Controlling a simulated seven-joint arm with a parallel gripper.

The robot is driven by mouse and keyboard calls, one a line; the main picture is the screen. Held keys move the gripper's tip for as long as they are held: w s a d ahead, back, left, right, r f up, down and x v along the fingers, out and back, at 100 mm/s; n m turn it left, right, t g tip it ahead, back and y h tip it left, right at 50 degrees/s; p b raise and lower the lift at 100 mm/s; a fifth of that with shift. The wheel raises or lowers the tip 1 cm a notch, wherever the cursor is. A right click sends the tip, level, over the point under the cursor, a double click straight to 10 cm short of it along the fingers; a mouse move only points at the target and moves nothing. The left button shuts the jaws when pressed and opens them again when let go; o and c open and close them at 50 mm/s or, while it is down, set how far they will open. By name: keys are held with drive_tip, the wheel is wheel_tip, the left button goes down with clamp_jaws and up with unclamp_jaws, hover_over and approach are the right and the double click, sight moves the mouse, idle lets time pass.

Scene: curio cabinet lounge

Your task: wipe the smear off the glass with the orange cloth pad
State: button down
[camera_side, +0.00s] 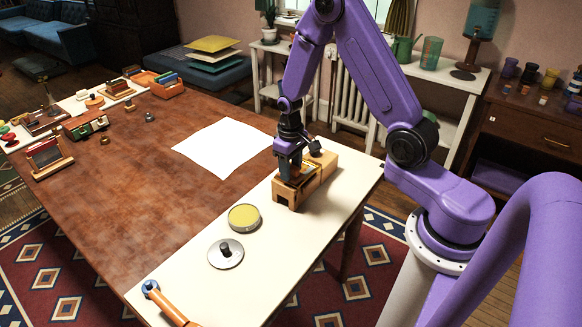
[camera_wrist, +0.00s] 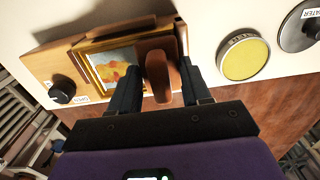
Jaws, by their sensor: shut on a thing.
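My gripper (camera_side: 290,165) points down over a wooden stand (camera_side: 313,180) on the pale strip of the table. In the wrist view, my gripper (camera_wrist: 160,95) is shut on a brown-orange pad (camera_wrist: 158,65) with a rounded grip. The pad sits over the right part of a gold-framed picture (camera_wrist: 90,55), which lies in the stand. The visible glass (camera_wrist: 118,68) shows a yellow and red painting. I cannot make out a separate smear; the pad hides the right side of the glass. Whether the pad touches the glass is unclear.
A black knob (camera_wrist: 62,92) stands on the stand's left end. A yellow round dish (camera_side: 244,217) and a grey disc with a black knob (camera_side: 226,253) lie nearby. White paper (camera_side: 220,147) lies on the brown table. An orange-handled tool (camera_side: 168,305) is at the near edge.

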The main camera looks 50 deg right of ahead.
drive_tip(key=shift+w+d+r, duration=0.1)
drive_tip(key=shift+d+r, duration=0.05)
drive_tip(key=shift+r, duration=2.7)
drive_tip(key=shift+r, duration=1.55)
